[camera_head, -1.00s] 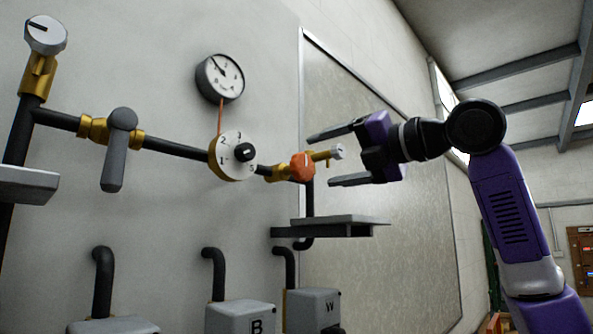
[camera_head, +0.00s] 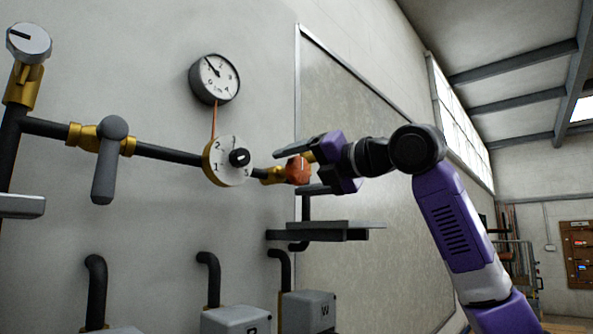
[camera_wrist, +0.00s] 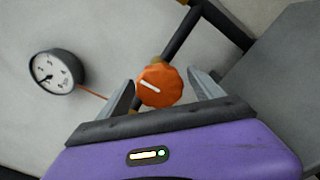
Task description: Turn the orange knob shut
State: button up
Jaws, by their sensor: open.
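The orange knob (camera_head: 297,170) sits on a brass valve at the right end of the dark pipe, by the wall. In the wrist view the orange knob (camera_wrist: 159,87) shows a white line across its face. My gripper (camera_head: 310,166) is open, with its fingers reaching toward the wall on either side of the knob. In the wrist view the knob lies between the two fingertips (camera_wrist: 162,84), nearer the left one, with a gap on the right. I cannot tell whether a finger touches it.
A grey shelf (camera_head: 325,232) juts out below the knob. A white numbered dial (camera_head: 230,160), a lever handle (camera_head: 109,165) and a round gauge (camera_head: 215,78) are to the left. Grey boxes (camera_head: 308,311) stand below. The space right of the knob is free apart from my arm.

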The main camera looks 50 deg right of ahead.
jog(key=shift+c, duration=0.5)
jog(key=c, duration=1.3)
